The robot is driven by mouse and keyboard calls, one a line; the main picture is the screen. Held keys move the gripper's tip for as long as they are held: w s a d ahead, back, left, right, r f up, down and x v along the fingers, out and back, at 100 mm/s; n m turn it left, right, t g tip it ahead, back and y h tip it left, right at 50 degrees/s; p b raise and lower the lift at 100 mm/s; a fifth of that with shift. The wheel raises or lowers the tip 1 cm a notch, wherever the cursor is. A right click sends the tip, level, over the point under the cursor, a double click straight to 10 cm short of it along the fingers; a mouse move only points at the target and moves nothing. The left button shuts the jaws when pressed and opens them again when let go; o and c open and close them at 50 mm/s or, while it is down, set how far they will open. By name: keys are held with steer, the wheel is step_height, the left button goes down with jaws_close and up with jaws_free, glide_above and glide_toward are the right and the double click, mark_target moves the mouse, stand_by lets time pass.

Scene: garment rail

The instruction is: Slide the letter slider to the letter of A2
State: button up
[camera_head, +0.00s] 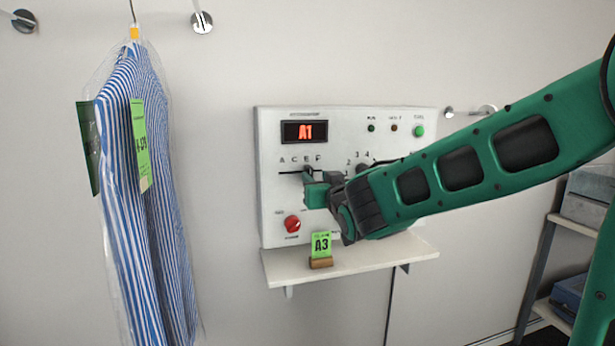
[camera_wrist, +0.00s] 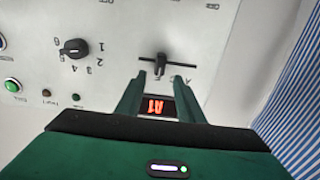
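The white control panel (camera_head: 345,150) is on the wall and its display (camera_head: 303,132) reads A1 in red. The letter slider (camera_wrist: 160,64) is a dark knob in a short horizontal slot. It stands off the slot's middle, away from the A end, seemingly near E; the head view partly hides it. My gripper (camera_head: 310,180) is at the panel in front of the slider. In the wrist view my gripper (camera_wrist: 159,80) is open, one finger on each side of the knob, with visible gaps; contact is not apparent.
A numbered rotary knob (camera_wrist: 75,48) is beside the slider. A red knob (camera_head: 292,223) is lower on the panel. A green A3 tag (camera_head: 321,244) stands on the small shelf (camera_head: 375,256) below. A bagged striped shirt (camera_head: 145,200) hangs at left, with clear wall between.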

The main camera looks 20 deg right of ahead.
mark_target(311, 172)
steer(key=w, duration=0.6)
steer(key=shift+w, duration=0.25)
jaws_close()
steer(key=shift+d, duration=0.1)
